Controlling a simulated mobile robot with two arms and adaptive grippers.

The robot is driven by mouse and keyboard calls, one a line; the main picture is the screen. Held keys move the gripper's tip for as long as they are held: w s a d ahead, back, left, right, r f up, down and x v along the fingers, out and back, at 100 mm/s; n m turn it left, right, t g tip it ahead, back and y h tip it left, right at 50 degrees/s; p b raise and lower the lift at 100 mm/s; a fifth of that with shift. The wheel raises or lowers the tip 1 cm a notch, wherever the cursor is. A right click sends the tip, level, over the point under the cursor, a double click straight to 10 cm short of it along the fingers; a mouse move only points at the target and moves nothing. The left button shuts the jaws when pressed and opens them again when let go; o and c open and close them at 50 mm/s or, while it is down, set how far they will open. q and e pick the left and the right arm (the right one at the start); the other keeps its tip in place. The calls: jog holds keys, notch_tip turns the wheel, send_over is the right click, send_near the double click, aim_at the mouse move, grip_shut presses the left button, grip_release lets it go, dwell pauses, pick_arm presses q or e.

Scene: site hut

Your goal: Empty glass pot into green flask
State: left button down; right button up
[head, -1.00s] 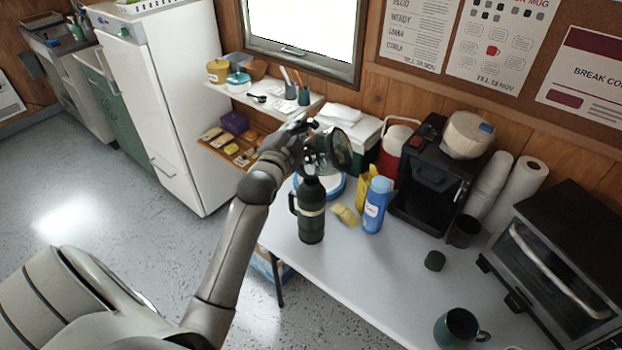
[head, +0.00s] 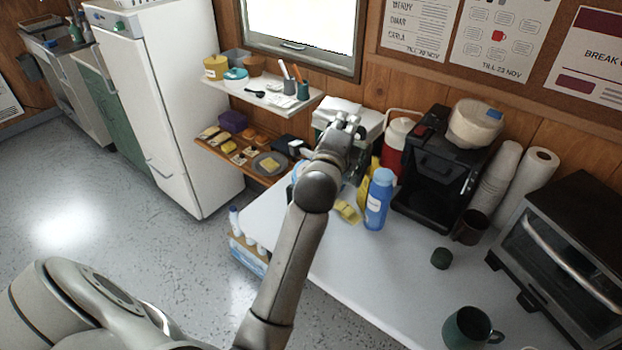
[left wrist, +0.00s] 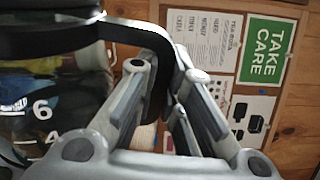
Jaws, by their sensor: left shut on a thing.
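The glass pot (left wrist: 45,118), with white level numbers and a black handle (left wrist: 150,42), fills the left of the left wrist view. My left gripper (head: 346,124) is shut on the handle, whose dark strip passes between its fingers (left wrist: 168,100). In the head view the gripper and forearm hide most of the pot, above the far left part of the table. What liquid it holds I cannot tell. The green flask is hidden behind my left arm in the head view. A small dark green cap (head: 441,258) lies on the table. My right gripper is not in view.
The white table (head: 385,275) also bears a blue bottle (head: 378,200), a yellow sponge (head: 347,212), a black coffee maker (head: 430,180), a dark green mug (head: 468,328) and a toaster oven (head: 560,250). A red and white jug (head: 397,145) stands behind. The front middle of the table is clear.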

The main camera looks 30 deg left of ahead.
aim_at(364, 146)
pick_arm(q)
jog(key=shift+w+d+f+m+p, duration=0.15)
jog(key=shift+d+m+p, duration=0.2)
jog(key=shift+d, duration=0.1)
jog(key=d+f+m, duration=0.2)
jog(key=d, duration=0.1)
jog(key=shift+w+d+f+m, duration=0.15)
jog(key=shift+w+m, duration=0.1)
jog(key=shift+w, duration=0.15)
jog(key=w+d+f+m+p, duration=0.3)
jog(key=d+f+m, duration=0.5)
jog(key=m, duration=0.5)
jog(key=shift+d+f, duration=0.3)
jog(key=shift+d, duration=0.95)
